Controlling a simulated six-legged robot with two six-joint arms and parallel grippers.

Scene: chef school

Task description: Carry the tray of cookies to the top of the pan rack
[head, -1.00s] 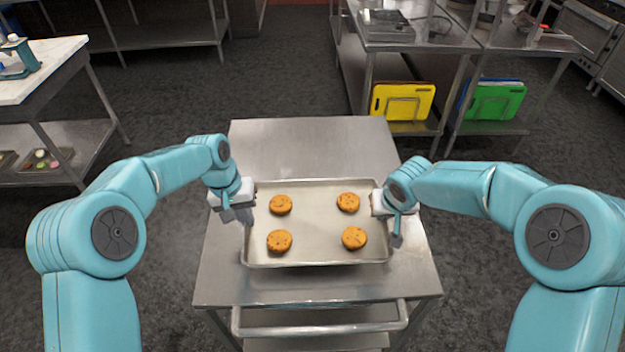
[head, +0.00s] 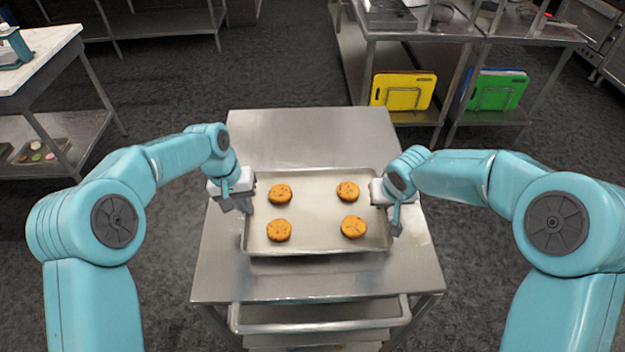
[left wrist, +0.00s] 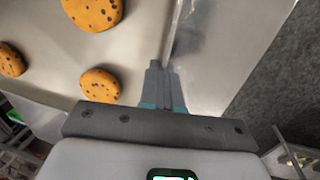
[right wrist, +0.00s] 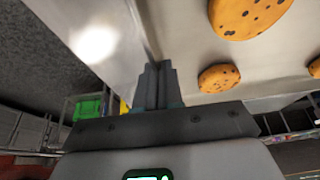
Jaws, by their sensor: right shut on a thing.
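A shallow metal tray (head: 315,247) with several round orange-brown chocolate-chip cookies (head: 354,227) is over the steel cart top (head: 310,135). I cannot tell whether it touches the cart. My left gripper (head: 245,207) is at the tray's left rim; in the left wrist view its fingers (left wrist: 163,85) look closed together on that rim. My right gripper (head: 396,225) is at the right rim; in the right wrist view its fingers (right wrist: 157,85) are shut on the rim. The fingertips are partly hidden by the rim. The pan rack cannot be made out.
The cart has a front handle (head: 320,325) and a lower shelf. A steel table (head: 425,30) with yellow (head: 403,91) and green (head: 497,92) boards beneath stands at back right. A light-topped table (head: 40,55) stands at left. Dark floor (head: 270,70) is open behind the cart.

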